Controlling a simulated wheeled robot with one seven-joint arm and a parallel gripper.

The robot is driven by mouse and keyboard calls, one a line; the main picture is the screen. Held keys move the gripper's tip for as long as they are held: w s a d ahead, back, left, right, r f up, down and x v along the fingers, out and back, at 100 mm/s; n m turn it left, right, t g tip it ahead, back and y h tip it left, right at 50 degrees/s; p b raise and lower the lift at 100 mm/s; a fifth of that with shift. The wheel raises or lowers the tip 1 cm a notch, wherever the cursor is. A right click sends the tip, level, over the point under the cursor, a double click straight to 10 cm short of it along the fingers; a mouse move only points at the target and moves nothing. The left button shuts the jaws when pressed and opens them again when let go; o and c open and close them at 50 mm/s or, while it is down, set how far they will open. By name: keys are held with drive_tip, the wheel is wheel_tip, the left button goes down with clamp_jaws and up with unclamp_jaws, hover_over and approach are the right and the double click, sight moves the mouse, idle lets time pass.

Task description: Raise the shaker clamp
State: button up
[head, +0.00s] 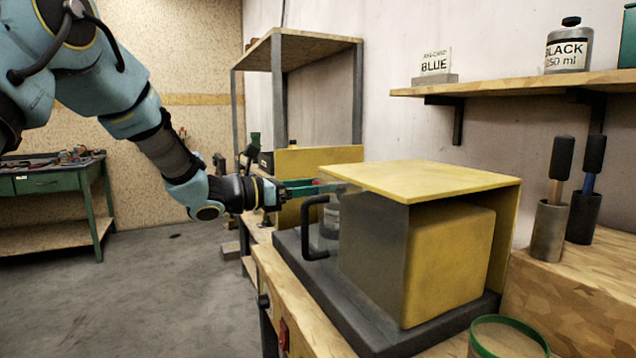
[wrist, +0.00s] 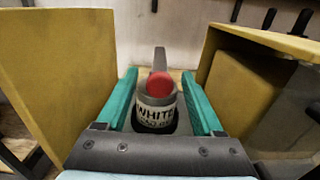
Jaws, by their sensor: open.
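The shaker is a yellow box (head: 420,178) on a dark grey base (head: 385,338). A red knob (wrist: 161,85) sits in front of a grey bar (wrist: 160,58), seemingly the clamp, directly above a can labelled WHITE (wrist: 154,115). Whether the clamp touches the can is hidden. In the head view the can (head: 331,218) is partly covered by a black handle. My gripper (wrist: 158,78) is open, with one teal finger on each side of the red knob. In the head view my gripper (head: 310,187) reaches into the shaker's opening from the left.
A yellow panel (wrist: 58,75) stands close left of my gripper, and the yellow box's wall (wrist: 235,90) is close right. The black handle (head: 308,228) juts out at the front. A green-rimmed container (head: 508,340) stands at the bench front. Open floor lies left.

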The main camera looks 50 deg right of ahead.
drive_tip(key=shift+s+d, duration=0.1)
drive_tip(key=shift+d, duration=0.25)
drive_tip(key=shift+c, duration=0.3)
clamp_jaws()
idle(1.0)
